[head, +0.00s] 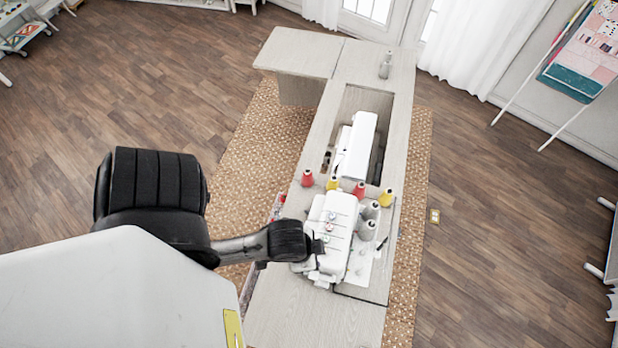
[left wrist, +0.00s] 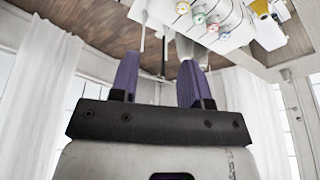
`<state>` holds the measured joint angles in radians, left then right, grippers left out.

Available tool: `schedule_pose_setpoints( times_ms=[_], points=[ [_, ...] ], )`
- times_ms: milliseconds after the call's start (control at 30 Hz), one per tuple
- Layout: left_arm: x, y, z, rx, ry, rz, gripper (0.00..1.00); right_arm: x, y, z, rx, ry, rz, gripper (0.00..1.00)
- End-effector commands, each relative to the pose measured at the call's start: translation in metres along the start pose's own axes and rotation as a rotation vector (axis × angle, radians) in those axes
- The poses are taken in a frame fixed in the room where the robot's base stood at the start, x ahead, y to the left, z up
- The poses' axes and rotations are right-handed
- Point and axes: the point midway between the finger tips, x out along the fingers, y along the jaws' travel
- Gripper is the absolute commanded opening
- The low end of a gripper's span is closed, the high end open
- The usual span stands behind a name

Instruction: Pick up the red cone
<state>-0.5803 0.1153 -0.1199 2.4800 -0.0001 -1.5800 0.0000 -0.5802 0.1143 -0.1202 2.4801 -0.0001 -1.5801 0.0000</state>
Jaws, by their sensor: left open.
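Two red cones stand on the cabinet top in the head view: one red cone (head: 307,178) at the left edge, and another red cone (head: 359,190) behind the white sewing machine (head: 330,222). My left gripper (head: 318,246) is at the machine's left side in the head view, nearer than both red cones and apart from them. In the left wrist view its two purple fingers (left wrist: 160,82) are spread with nothing between them. The machine with coloured dials (left wrist: 208,18) shows at the top there. I cannot make out a red cone in that view. My right gripper is out of view.
Yellow cones (head: 333,183) (head: 386,197) and grey cones (head: 367,229) stand close around the machine. A second white machine (head: 358,150) sits in the cabinet's recess behind. A small bottle (head: 385,66) stands at the far end. The cabinet's far left leaf (head: 300,52) is bare.

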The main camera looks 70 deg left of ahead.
Motion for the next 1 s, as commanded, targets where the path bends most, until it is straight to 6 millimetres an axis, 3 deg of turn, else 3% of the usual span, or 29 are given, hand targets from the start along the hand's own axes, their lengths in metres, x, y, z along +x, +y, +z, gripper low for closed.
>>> schedule_pose_setpoints(
  times_ms=[467,867,1000],
  points=[
    [0.0000,-0.0001,-0.0001,0.000,0.000,0.000,0.43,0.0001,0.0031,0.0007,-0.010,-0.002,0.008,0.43],
    [0.0000,-0.0030,0.0005,0.010,-0.001,-0.008,0.82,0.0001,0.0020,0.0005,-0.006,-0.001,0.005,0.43],
    [0.0000,-0.0029,0.0005,0.010,-0.001,-0.008,0.82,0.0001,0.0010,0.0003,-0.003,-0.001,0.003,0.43]
  ],
)
